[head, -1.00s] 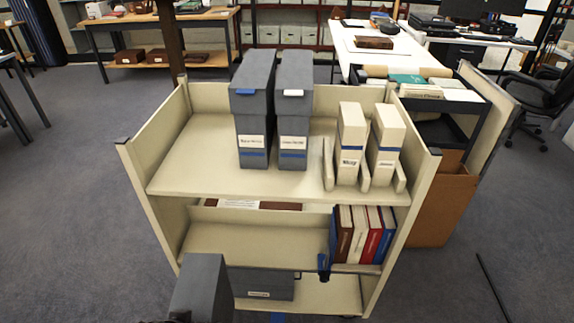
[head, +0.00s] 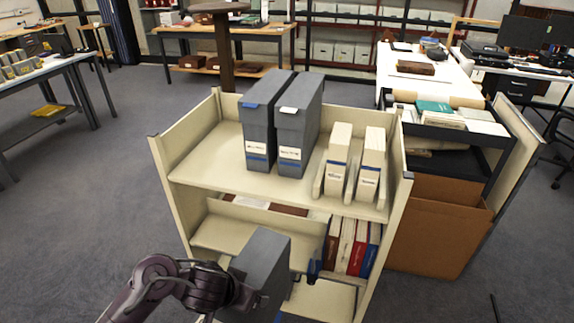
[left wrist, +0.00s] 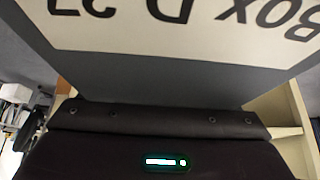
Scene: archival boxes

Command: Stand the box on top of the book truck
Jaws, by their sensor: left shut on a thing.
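A dark grey archival box (head: 262,262) is held upright in front of the book truck by my left gripper (head: 243,297), whose fingers are largely hidden against it. The left wrist view shows the box's grey face close up (left wrist: 150,70), with a white label reading "Box D" upside down. The cream book truck (head: 190,180) stands ahead. Its top shelf carries two grey boxes with blue and white tabs (head: 258,125) (head: 298,130), side by side and upright. The held box is below the top shelf's level. My right gripper is not in view.
Two cream boxes (head: 336,160) (head: 371,165) stand on the top shelf's right, beside low supports. The shelf's left part is bare. Books (head: 350,245) fill the lower shelf's right. A black cart with a brown carton (head: 435,215) stands close on the right.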

